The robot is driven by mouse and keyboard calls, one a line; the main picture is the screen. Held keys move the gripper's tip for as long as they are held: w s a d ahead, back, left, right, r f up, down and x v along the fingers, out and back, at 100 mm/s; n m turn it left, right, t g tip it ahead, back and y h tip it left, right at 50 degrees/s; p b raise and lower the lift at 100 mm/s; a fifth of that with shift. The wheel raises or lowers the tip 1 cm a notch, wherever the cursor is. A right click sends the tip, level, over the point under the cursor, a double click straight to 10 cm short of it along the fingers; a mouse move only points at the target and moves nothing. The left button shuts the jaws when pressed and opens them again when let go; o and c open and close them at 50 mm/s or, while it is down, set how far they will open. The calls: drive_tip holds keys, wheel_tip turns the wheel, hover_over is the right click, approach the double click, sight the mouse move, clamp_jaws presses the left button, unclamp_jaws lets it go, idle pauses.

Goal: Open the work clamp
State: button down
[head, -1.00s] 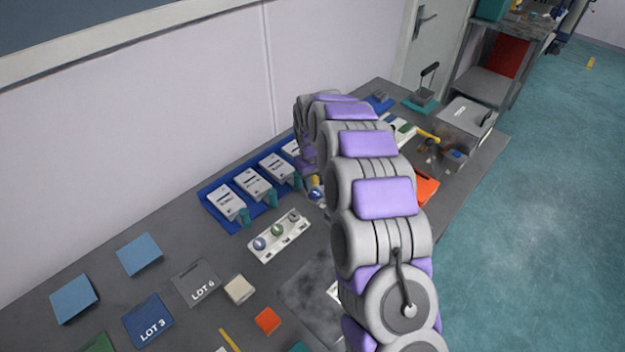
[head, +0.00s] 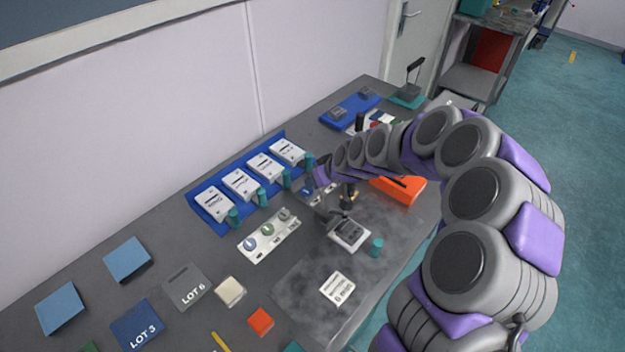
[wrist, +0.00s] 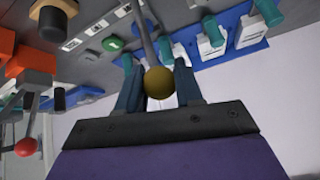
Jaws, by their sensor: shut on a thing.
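In the wrist view, a dark yellow ball knob (wrist: 158,83) on a thin grey rod sits between the two fingers of my gripper (wrist: 158,90). The gripper is shut on this knob. The rod runs away from the knob toward the bench. In the head view, my gripper (head: 310,187) is low over the bench, in front of the blue rack, and the knob cannot be made out there. A small grey metal fixture with a dark block (head: 347,232) stands right of and nearer than the gripper. I cannot tell which part is the work clamp.
A blue rack (head: 212,212) with white labelled units and teal handles stands behind. An orange box (head: 405,192) is to the right. The wrist view shows a red ball knob (wrist: 25,147) and a black knob (wrist: 52,22).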

drive_tip(key=s+d, duration=0.3)
drive_tip(key=shift+r, duration=0.1)
idle(0.4)
idle(0.4)
drive_tip(key=c, duration=0.8)
unclamp_jaws()
drive_tip(key=shift+d, duration=0.15)
drive_tip(key=p+v, duration=0.2)
drive_tip(key=v, duration=1.5)
drive_tip(key=shift+w+r, duration=0.1)
drive_tip(key=shift+r, duration=0.1)
